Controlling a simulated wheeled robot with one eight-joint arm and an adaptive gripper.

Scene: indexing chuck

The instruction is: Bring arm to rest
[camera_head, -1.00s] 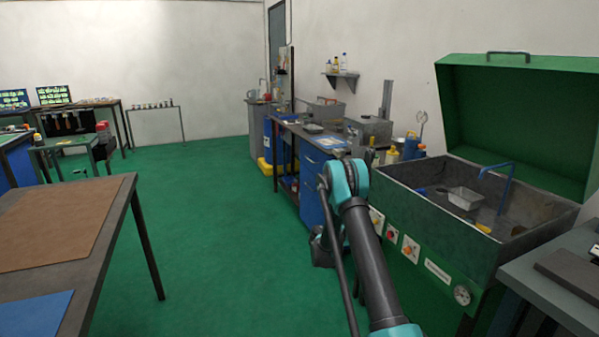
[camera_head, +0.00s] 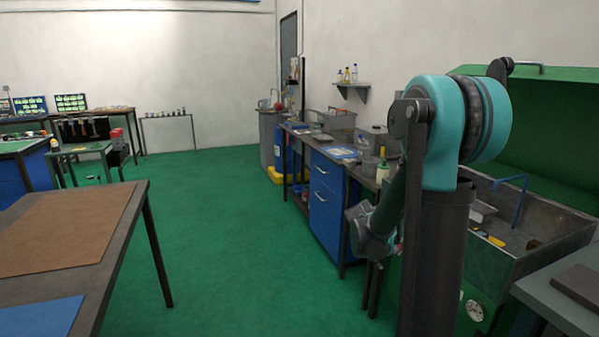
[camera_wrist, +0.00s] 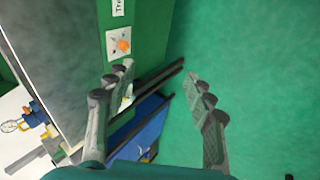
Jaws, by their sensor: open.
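My gripper (camera_wrist: 160,72) is open in the wrist view. Its two grey fingers stand wide apart with nothing between them. Beyond them are green floor and the side of the green washer-like machine (camera_wrist: 150,35). In the head view my arm is folded, with its big teal joint high at the right and a link hanging down to the left of it. The arm stands in front of the machine's open basin (camera_head: 545,250) and hides part of it. The fingers are hard to make out in the head view.
A blue cabinet bench (camera_head: 325,205) stands just beyond my arm. A grey surface (camera_head: 550,295) is at the lower right. A table with a brown mat (camera_head: 65,230) is on the left. The green floor (camera_head: 220,220) between is clear.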

